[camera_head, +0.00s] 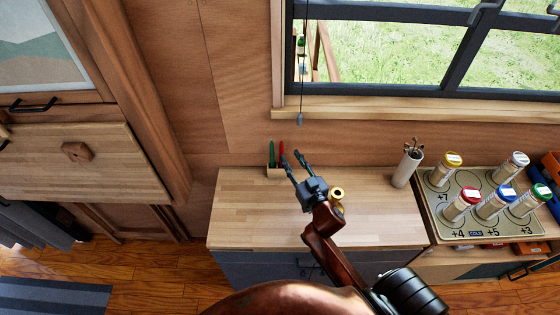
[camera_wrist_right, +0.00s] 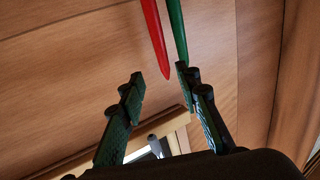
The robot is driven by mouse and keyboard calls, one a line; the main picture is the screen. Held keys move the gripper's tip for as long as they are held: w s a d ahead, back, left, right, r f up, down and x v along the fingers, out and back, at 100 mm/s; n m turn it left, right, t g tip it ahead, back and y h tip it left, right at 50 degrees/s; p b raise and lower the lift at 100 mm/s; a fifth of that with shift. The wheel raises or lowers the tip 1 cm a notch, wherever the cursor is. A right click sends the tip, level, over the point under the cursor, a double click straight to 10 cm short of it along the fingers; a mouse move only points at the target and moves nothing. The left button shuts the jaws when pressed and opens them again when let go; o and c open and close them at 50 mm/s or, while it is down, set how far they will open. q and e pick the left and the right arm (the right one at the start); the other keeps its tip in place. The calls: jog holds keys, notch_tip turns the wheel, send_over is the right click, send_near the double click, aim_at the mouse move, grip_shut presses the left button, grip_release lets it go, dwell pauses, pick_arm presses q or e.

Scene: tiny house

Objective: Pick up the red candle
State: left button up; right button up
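In the right wrist view the red candle (camera_wrist_right: 154,35) hangs into the picture from the top. Its tapered end shows at the level of the open fingertips (camera_wrist_right: 160,77), nearer the right finger. The green candle (camera_wrist_right: 177,30) is just right of it. My left gripper is not in view.
The wooden counter (camera_head: 250,215) is mostly clear. A small brass object (camera_head: 337,194) shows beside my right wrist. A window cord (camera_head: 300,100) hangs above the gripper.

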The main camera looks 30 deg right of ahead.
aim_at(282, 148)
jog(key=w, duration=0.5)
jog(key=shift+w+f, duration=0.1)
jog(key=shift+f, duration=0.05)
jog(key=shift+c, duration=0.3)
grip_shut()
